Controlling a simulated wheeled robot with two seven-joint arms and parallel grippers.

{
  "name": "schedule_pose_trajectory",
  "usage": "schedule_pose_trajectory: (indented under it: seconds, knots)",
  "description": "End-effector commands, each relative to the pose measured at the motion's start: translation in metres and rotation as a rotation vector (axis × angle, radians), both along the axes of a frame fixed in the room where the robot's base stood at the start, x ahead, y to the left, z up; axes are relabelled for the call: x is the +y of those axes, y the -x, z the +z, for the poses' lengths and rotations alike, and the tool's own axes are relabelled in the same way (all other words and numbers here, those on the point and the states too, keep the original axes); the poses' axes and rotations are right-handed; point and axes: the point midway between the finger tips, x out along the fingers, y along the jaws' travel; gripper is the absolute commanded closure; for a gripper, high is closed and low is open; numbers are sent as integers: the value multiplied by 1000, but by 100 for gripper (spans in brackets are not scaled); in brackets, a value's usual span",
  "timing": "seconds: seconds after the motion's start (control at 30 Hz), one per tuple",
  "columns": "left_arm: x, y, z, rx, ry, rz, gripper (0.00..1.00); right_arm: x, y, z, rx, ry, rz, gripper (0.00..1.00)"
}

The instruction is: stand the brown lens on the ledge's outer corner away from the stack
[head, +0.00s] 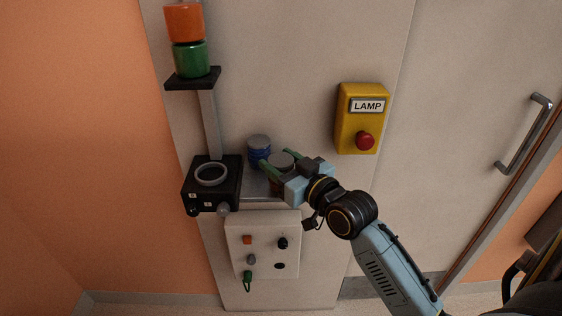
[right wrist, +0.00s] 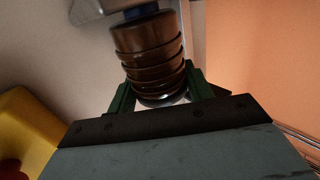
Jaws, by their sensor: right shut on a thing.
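The brown lens (head: 281,180), a ribbed cylinder with a grey top, is between the green fingers of my right gripper (head: 279,161), which is shut on it. In the right wrist view the brown lens (right wrist: 152,58) fills the gap between the fingers. It is at the grey ledge's (head: 254,190) right end; I cannot tell whether it touches the ledge. A blue lens (head: 259,152) with a grey top stands on the ledge, left of and behind the brown lens. The stack's black base (head: 212,199) with an empty-looking ring is left of the ledge. My left gripper is not in view.
An orange lens (head: 184,22) sits on a green lens (head: 191,60) on a black bracket (head: 193,79) above the base. A yellow lamp box (head: 347,125) with a red button is on the wall at right. A control panel (head: 265,266) hangs below the ledge.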

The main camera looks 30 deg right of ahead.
Motion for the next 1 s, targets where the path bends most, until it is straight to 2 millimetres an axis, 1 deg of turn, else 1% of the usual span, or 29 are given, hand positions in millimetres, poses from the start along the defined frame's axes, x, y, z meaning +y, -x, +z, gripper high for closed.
schedule_pose_trajectory:
  seconds: [0.37, 0.4, 0.57, 0.6, 0.87, 1.0]
  knots:
    - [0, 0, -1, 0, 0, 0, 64, 0, 0, -6, -1, 0, 0, 73]
    - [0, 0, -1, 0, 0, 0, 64, 0, 0, -6, -1, 0, 0, 46]
    - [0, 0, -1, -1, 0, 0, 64, 0, 0, -6, -1, 0, 0, 25]
    - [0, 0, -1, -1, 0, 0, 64, 0, 0, -6, -1, 0, 0, 24]
    - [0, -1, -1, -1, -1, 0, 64, 0, 1, -6, 1, 0, 0, 24]
    - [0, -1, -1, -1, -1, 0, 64, -2, 10, -7, 2, 1, -1, 24]
